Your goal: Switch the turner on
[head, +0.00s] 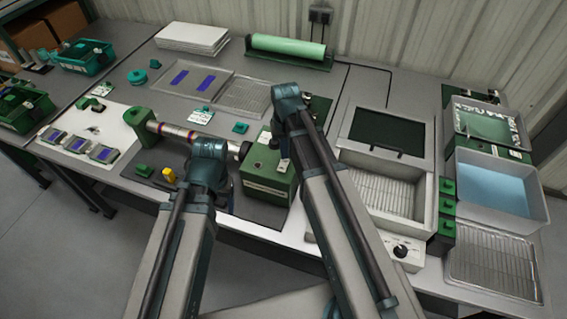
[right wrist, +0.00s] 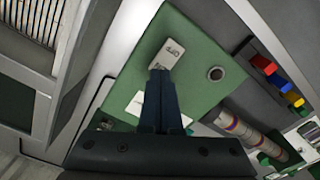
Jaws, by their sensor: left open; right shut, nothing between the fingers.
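The turner is a green box (head: 268,178) with a banded rod (head: 180,133) running left from it to a green support (head: 140,122). In the right wrist view the box top (right wrist: 195,40) carries a pale switch plate (right wrist: 172,48), whose small lettering seems to read OFF, and a round grey knob (right wrist: 215,74). My right gripper (right wrist: 160,72) is shut and empty, its tips over the plate's near end; contact is unclear. In the head view it points down at the box (head: 283,160). My left gripper (head: 222,190) is largely hidden by its own wrist, left of the box.
A wire-bottomed sink (head: 380,190) with a dial (head: 400,251) stands right of the turner. Trays (head: 490,190) lie farther right. Several blue-screened pieces (head: 78,144) lie on a white board at left. A yellow piece (head: 168,174) sits in front of the rod.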

